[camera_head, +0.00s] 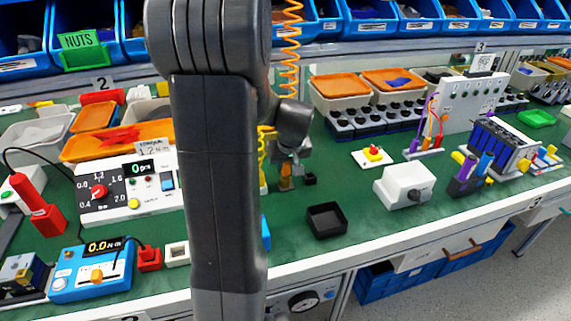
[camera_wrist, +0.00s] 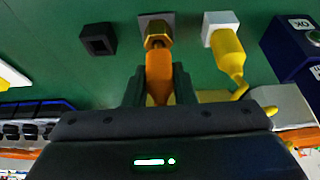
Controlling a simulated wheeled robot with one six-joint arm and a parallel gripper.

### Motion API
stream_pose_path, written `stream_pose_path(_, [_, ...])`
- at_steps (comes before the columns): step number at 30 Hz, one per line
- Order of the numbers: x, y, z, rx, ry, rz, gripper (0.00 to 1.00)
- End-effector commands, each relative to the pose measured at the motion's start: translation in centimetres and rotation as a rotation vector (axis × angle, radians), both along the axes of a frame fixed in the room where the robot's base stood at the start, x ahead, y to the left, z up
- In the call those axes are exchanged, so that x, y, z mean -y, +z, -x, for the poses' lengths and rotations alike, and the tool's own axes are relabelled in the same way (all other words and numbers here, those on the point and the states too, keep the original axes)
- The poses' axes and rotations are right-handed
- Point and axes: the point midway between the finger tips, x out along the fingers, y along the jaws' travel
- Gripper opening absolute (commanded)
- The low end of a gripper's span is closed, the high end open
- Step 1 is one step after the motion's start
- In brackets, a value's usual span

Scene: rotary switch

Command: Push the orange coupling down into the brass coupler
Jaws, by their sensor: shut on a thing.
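The orange coupling (camera_wrist: 159,72) is between the two dark fingers of my gripper (camera_wrist: 158,82) in the wrist view. Its far end meets or overlaps the brass coupler (camera_wrist: 154,28), which stands on a small grey plate on the green bench. I cannot tell how deep the coupling sits in the brass coupler. In the head view the orange coupling (camera_head: 285,184) shows small below my gripper (camera_head: 286,170), just right of my large arm link. The brass coupler is not clear there.
A yellow fitting with a hose (camera_wrist: 227,46) stands close on the right in the wrist view. A small black square socket (camera_wrist: 98,39) is at the left. In the head view a black tray (camera_head: 327,221) and a white box with a knob (camera_head: 404,186) stand to the right.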

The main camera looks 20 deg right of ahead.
Motion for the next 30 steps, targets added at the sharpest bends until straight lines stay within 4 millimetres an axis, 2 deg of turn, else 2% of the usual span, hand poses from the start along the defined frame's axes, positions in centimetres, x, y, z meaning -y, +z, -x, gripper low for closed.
stream_pose_path(18, [0.0,-1.2,0.0,0.000,0.000,0.000,0.01])
stream_pose_path(30, [0.0,-1.2,0.0,0.000,0.000,0.000,0.01])
